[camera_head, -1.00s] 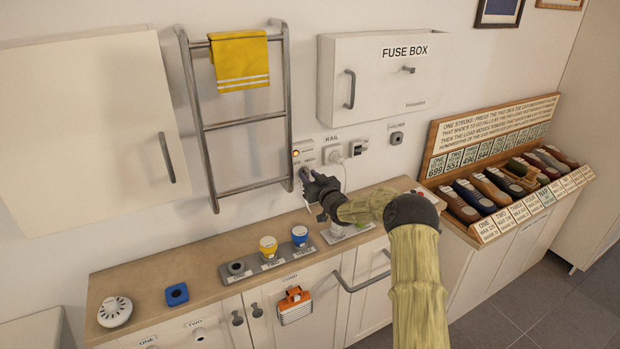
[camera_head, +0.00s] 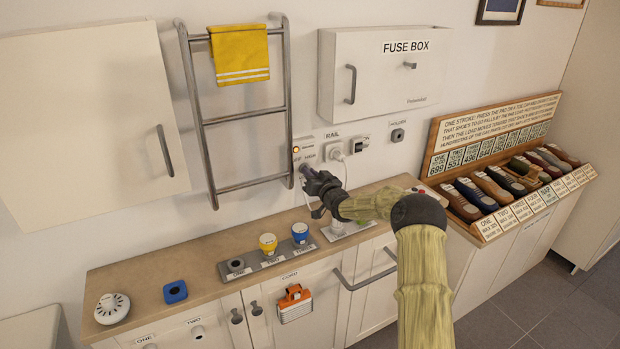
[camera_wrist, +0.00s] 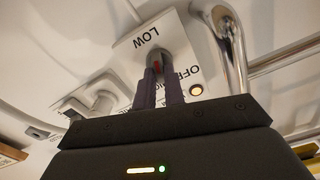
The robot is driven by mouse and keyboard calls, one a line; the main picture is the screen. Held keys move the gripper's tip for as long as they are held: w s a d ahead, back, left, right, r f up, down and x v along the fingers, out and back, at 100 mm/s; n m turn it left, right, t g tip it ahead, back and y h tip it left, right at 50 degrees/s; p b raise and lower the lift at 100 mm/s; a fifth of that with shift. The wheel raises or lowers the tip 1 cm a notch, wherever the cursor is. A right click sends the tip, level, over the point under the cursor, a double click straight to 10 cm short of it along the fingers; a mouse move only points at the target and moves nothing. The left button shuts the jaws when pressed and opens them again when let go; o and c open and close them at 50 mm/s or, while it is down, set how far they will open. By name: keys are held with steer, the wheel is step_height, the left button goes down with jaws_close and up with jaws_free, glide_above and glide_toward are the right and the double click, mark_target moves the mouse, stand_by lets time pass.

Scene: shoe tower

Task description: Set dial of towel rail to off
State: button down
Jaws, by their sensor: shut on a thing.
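The towel rail (camera_head: 205,122) is a grey ladder-shaped rack on the wall with a yellow towel (camera_head: 240,54) over its top. Its control plate (camera_wrist: 128,45) is at the rail's lower right and shows the words LOW, OFF and a partly hidden HIGH. An orange lamp (camera_wrist: 196,90) on the plate is lit. My gripper (camera_head: 304,170) reaches the plate from the front right. In the wrist view its two fingers (camera_wrist: 160,76) are closed around the dial (camera_wrist: 157,60), which shows a red mark. The fingers cover much of the dial; I cannot tell its exact setting.
A plugged socket (camera_head: 334,153), a switch (camera_head: 360,146) and a holder (camera_head: 397,135) are to the right of the plate. The counter (camera_head: 205,245) below carries blue and yellow knobs. The fuse box (camera_head: 385,75) is above right. The shoe display (camera_head: 505,180) stands at far right.

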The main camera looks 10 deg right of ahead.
steer(key=m+b, duration=0.4)
steer(key=m, duration=0.4)
steer(key=m+b, duration=0.4)
steer(key=m, duration=0.3)
steer(key=m+b, duration=0.4)
steer(key=m, duration=0.4)
steer(key=shift+d+f+m, duration=0.15)
steer(key=shift+f+m, duration=0.15)
steer(key=shift+f, duration=0.1)
steer(key=c, duration=1.5)
jaws_free()
